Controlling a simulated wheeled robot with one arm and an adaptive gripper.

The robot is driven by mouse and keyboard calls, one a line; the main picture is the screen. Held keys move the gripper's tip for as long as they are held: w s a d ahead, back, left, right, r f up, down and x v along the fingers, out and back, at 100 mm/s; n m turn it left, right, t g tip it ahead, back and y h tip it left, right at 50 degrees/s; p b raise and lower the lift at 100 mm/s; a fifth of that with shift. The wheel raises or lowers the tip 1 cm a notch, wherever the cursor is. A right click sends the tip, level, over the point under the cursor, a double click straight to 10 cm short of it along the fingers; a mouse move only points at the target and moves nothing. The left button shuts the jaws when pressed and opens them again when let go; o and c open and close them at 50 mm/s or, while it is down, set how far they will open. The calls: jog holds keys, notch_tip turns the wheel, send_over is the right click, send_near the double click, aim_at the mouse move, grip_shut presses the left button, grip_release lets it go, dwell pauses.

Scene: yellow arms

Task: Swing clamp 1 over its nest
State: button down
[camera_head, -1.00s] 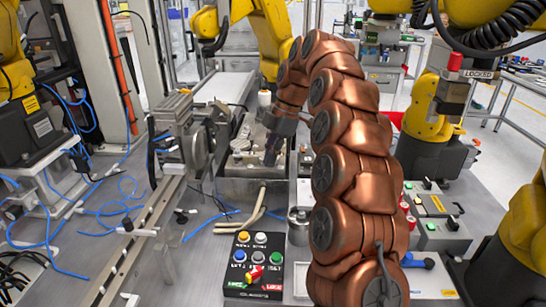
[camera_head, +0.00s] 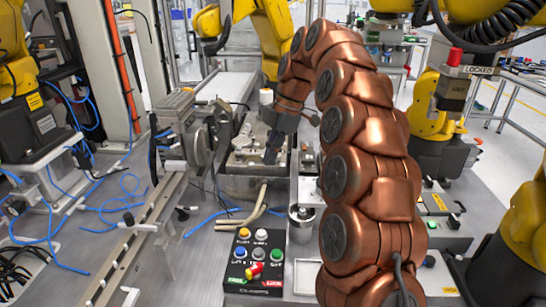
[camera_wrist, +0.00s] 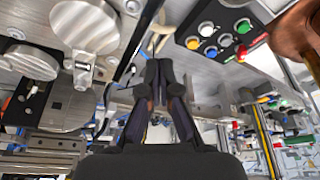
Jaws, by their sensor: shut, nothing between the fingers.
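The steel fixture block (camera_head: 232,186) stands at the middle of the bench, with metal clamp parts and round pads on top. In the wrist view several round metal discs show at left, among them a large disc (camera_wrist: 86,26) and another disc (camera_wrist: 68,108). A small bright lever part (camera_wrist: 82,70) sits between these two. I cannot tell which part is clamp 1 or its nest; no number is readable. My gripper (camera_head: 270,157) points down over the right part of the fixture. In the wrist view my gripper (camera_wrist: 158,72) is shut and empty, with the discs to its left.
A black button box (camera_head: 254,262) with coloured buttons stands in front of the fixture. A small metal cylinder (camera_head: 301,222) stands at its right. A rail mechanism (camera_head: 185,130) borders the left.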

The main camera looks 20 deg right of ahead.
notch_tip(320, 180, up, 8)
jog(key=w+d+p, duration=0.1)
jog(key=w+p, duration=0.1)
jog(key=p, duration=0.7)
jog(key=shift+w, duration=0.25)
jog(key=s+a+f+m+g+h, duration=0.15)
jog(key=s+m, duration=0.55)
jog(key=s, duration=0.8)
jog(key=s+a+f+m+t+h, duration=0.1)
jog(key=s+a+f+m, duration=0.15)
jog(key=s+m, duration=0.8)
jog(key=s+d+f+m, duration=0.1)
jog(key=s+f, duration=0.2)
jog(key=s, duration=0.5)
jog(key=s+d+f+m+h, duration=0.1)
jog(key=s+f, duration=0.3)
jog(key=s, duration=0.4)
jog(key=shift+s+d+f+g, duration=0.25)
jog(key=shift+s+d+g, duration=0.1)
jog(key=shift+s+d, duration=0.1)
jog(key=shift+w+h, duration=0.1)
jog(key=shift+h, duration=0.15)
